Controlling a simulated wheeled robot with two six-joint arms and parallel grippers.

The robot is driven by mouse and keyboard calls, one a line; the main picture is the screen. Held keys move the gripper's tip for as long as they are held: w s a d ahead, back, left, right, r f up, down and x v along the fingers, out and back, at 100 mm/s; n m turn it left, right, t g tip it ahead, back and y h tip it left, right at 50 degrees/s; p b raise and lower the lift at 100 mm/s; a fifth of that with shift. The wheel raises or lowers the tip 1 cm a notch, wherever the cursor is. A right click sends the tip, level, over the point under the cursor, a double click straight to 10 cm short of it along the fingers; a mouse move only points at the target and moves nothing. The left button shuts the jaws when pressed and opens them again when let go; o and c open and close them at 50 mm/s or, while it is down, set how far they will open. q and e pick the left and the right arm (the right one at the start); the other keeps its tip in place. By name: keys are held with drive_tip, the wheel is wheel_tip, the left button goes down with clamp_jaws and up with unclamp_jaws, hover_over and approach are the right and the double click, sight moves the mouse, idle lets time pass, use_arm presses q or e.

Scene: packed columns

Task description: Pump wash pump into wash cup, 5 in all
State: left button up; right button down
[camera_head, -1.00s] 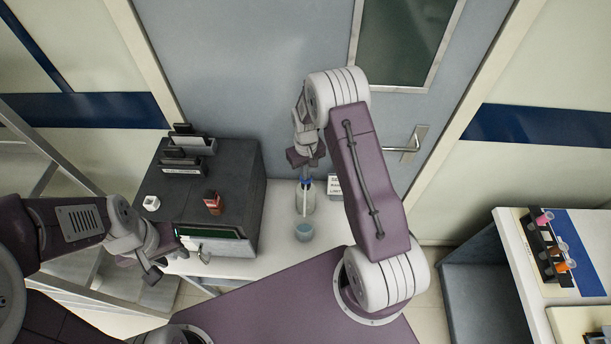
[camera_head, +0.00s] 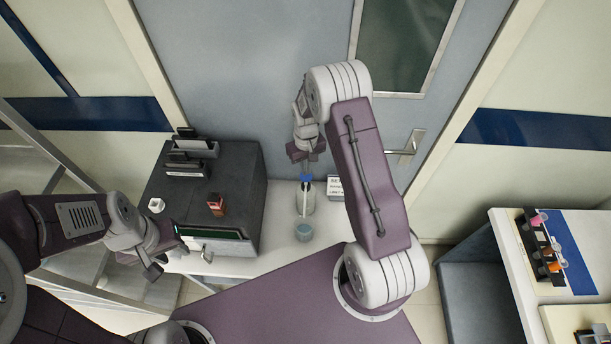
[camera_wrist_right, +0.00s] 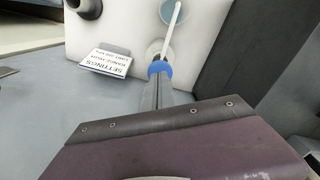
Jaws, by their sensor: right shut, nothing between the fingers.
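The wash pump (camera_head: 306,201) is a clear bottle with a blue collar and a white spout, upright on the white bench. In the right wrist view its blue collar (camera_wrist_right: 159,69) lies right at my fingertips, and the spout points toward the cup. The wash cup (camera_head: 304,232) is a small grey-blue cup in front of the bottle; it also shows in the wrist view (camera_wrist_right: 178,12). My right gripper (camera_head: 307,172) is shut and empty, pointing down just above the pump head; whether it touches cannot be told. My left gripper (camera_head: 139,266) is open and empty, left of the bench.
A dark box unit (camera_head: 240,190) stands left of the pump, with a white cube (camera_head: 156,205) and a red-brown block (camera_head: 216,204) on it. A settings sign (camera_wrist_right: 108,62) stands beside the pump. A side table (camera_head: 520,270) at right holds a rack of coloured tubes (camera_head: 540,245).

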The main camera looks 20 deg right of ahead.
idle(0.4)
wheel_tip(320, 180, up, 5)
drive_tip(key=p, duration=0.4)
drive_tip(key=shift+f, duration=0.1)
drive_tip(key=s+a+f+b, duration=0.2)
drive_tip(key=s+f+b, duration=0.1)
drive_tip(key=s+b, duration=0.6)
drive_tip(key=s+a+f+m+t+b, duration=0.1)
drive_tip(key=s+a+f+b, duration=0.1)
drive_tip(key=s+b, duration=0.7)
drive_tip(key=shift+a+f+b, duration=0.3)
drive_tip(key=shift+a+f, duration=0.1)
drive_tip(key=shift+f, duration=0.25)
